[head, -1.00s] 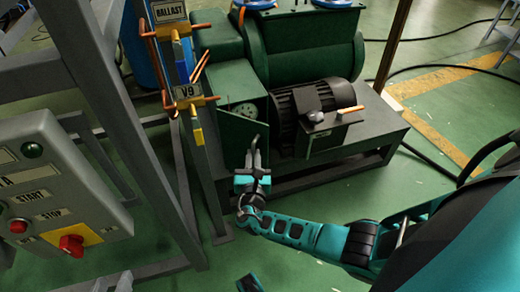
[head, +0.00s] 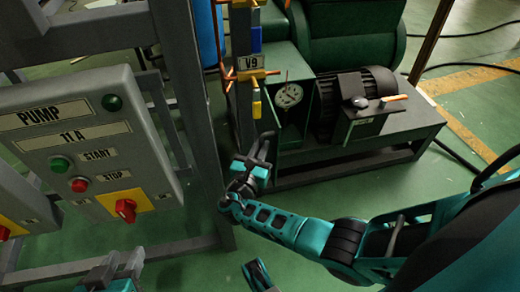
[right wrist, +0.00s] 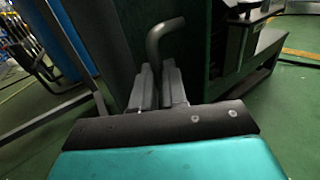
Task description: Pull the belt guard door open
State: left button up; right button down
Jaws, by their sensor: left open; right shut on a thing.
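The belt guard door stands swung out from the green guard housing (head: 287,55). In the head view it is nearly edge-on and hard to make out. In the right wrist view its dark green panel (right wrist: 205,45) rises behind the fingers. My right gripper (head: 258,155) is shut on the door's bent grey handle (right wrist: 163,36), whose curved end sticks out above the fingertips (right wrist: 158,88). A round pale dial (head: 289,95) shows inside the opening. My left gripper (head: 118,268) is open and empty at the bottom left, away from the door.
The pump control box (head: 70,140) with its red knob (head: 126,209) stands left on a grey frame (head: 200,130). The V9 valve (head: 251,66) and pipes are close to the door. A black motor (head: 355,95) sits right of the housing. Green floor is open in front.

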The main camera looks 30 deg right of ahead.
jog(key=shift+w+d+r, duration=0.1)
jog(key=shift+w+r, duration=0.1)
jog(key=shift+w, duration=0.2)
jog(key=c, duration=1.2)
grip_release()
jog(key=shift+f, duration=0.1)
jog(key=shift+c, duration=0.2)
jog(key=shift+o, duration=0.4)
jog(key=shift+s, duration=0.1)
jog(key=shift+a+f, duration=0.1)
jog(key=shift+a, duration=0.15)
jog(key=shift+a, duration=0.1)
jog(key=shift+s, duration=0.1)
